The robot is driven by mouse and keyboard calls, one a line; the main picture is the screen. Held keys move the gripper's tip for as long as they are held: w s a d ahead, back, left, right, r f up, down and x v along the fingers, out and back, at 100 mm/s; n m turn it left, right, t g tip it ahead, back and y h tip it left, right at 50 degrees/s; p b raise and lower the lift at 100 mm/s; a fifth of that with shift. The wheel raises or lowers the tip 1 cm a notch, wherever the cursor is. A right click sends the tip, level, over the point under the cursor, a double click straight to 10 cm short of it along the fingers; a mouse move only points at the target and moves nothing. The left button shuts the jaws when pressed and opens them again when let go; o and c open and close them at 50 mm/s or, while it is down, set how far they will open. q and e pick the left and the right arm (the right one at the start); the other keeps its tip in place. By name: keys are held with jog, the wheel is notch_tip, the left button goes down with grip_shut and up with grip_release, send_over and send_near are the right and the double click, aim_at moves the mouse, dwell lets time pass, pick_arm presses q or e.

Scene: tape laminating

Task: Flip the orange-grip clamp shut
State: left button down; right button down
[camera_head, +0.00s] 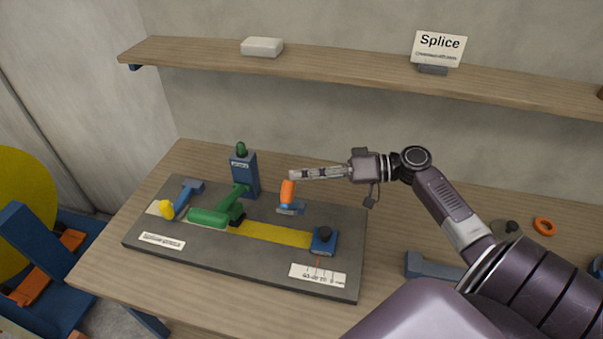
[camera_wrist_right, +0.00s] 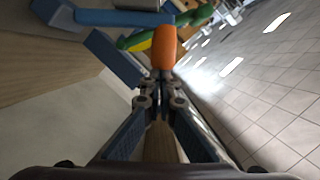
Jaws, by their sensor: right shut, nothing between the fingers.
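The orange-grip clamp (camera_head: 288,192) stands on the dark base plate (camera_head: 200,253), right of the green lever, with its orange grip upright above a blue-grey foot. My right gripper (camera_head: 296,174) is shut and empty, with its fingertips close to the top of the orange grip. In the right wrist view the orange grip (camera_wrist_right: 163,47) is just beyond the closed fingertips (camera_wrist_right: 160,82). I cannot tell whether they touch. My left gripper is not in view.
A yellow-grip clamp (camera_head: 167,210), a green lever (camera_head: 209,217) and a blue block with a dark knob (camera_head: 324,241) are on the plate. A yellow strip (camera_head: 272,234) runs across it. A shelf (camera_head: 350,72) spans the wall behind. An orange ring (camera_head: 544,226) lies at right.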

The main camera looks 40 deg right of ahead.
jog(key=shift+s+a+f+n+t+h+b, duration=0.15)
jog(key=shift+s+a+f+n+h+b, duration=0.25)
jog(key=shift+s+a+f+n+b, duration=1.3)
jog(key=shift+s+a+f+n+t+h+b, duration=0.2)
jog(key=shift+s+a+f+n+h+b, duration=0.45)
jog(key=shift+b, duration=1.85)
jog(key=shift+s+a+f+n+t+h+b, duration=0.15)
jog(key=shift+s+a+f+n+b, duration=0.9)
jog(key=shift+a+b, duration=0.8)
jog(key=shift+w+d+r+b, duration=0.1)
jog(key=shift+d+b, duration=0.2)
